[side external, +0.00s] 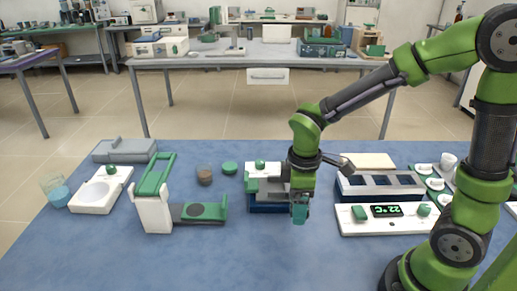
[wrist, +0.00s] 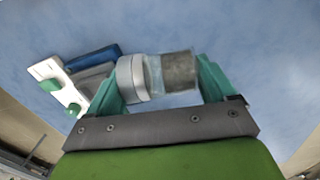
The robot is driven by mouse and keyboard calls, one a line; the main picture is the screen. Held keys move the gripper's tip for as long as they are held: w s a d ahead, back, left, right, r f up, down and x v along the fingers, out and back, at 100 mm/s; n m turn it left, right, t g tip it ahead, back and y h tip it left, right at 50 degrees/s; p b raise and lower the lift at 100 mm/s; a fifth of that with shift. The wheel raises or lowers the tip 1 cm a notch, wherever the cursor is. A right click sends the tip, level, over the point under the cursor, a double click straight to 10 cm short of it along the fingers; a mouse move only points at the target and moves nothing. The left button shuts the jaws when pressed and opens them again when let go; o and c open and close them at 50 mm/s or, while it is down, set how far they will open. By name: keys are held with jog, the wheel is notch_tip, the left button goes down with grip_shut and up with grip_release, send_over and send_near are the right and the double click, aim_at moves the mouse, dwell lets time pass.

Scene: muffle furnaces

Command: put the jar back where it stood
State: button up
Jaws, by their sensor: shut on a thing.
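My gripper (side external: 300,213) hangs over the blue table, in front of a white and dark-blue device with green parts (side external: 262,196). In the wrist view, my gripper (wrist: 162,84) has its teal fingers on either side of a jar (wrist: 178,71) and is shut on it. The jar has clear walls, grey-brown contents and a pale grey lid-like end toward the left finger. In the side view the jar is hidden or too small to make out. Whether it touches the table cannot be told.
A small brown pot (side external: 204,176) and a green disc (side external: 229,168) stand left of the device. A green-armed white unit (side external: 153,212) and a white scale-like unit (side external: 98,196) are further left. A display panel (side external: 385,224) is at right. The front middle table is clear.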

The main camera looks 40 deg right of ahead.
aim_at(294, 239)
jog(key=shift+s+a+f+n, duration=0.25)
jog(key=shift+s+f+n, duration=0.05)
jog(key=shift+f+n, duration=0.35)
jog(key=shift+w+f+n, duration=0.1)
jog(key=shift+f+n, duration=0.2)
jog(key=shift+n, duration=0.05)
notch_tip(294, 239, down, 7)
jog(key=shift+w+f, duration=0.1)
jog(key=shift+f, duration=0.05)
jog(key=shift+f, duration=0.1)
jog(key=o, duration=1)
